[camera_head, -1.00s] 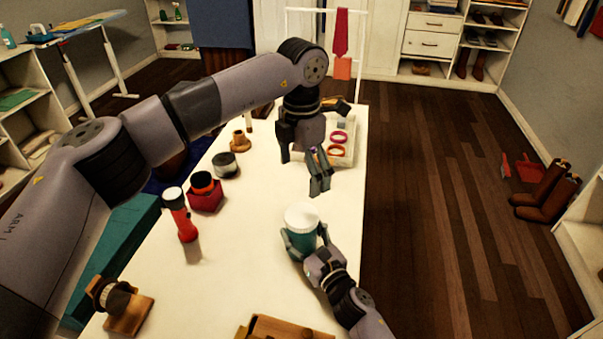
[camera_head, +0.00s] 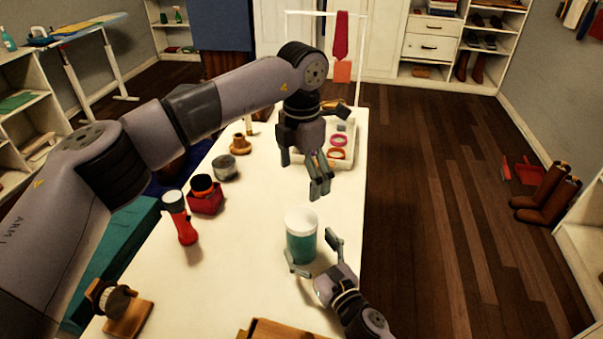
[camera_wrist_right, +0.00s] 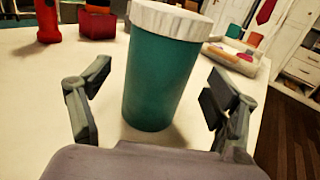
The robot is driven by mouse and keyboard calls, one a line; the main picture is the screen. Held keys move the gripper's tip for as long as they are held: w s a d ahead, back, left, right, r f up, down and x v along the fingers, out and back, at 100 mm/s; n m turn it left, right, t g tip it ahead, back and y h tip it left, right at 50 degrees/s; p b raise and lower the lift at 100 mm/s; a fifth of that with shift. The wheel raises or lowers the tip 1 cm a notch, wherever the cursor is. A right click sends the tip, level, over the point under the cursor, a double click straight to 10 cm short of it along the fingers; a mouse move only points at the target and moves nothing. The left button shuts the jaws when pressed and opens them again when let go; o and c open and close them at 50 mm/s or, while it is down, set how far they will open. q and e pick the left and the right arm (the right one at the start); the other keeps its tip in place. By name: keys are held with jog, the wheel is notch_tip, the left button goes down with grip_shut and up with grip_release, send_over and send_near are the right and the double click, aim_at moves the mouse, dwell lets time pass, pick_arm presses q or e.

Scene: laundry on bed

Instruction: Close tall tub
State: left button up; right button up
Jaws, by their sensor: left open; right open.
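The tall tub (camera_head: 301,246) is teal with a white lid (camera_head: 301,221) on top, and it stands upright on the white table. In the right wrist view the tub (camera_wrist_right: 160,80) stands between my open fingers, with its white lid (camera_wrist_right: 171,20) seated on top. My right gripper (camera_head: 313,253) is open at the tub's near side, with a gap between each finger and the tub. My left gripper (camera_head: 318,190) is open and empty, above the table beyond the tub, with its fingers pointing down.
On the table (camera_head: 240,270) a red flashlight (camera_head: 180,218), a red box (camera_head: 206,196), a round tin (camera_head: 225,167) and a watch on a wooden stand (camera_head: 125,308) are at the left. A tray (camera_head: 345,158) with rings is behind my left gripper. A wooden box (camera_head: 285,330) lies at the near edge.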

jog(key=v, duration=0.7)
jog(key=shift+s+d, duration=0.2)
jog(key=shift+s, duration=0.15)
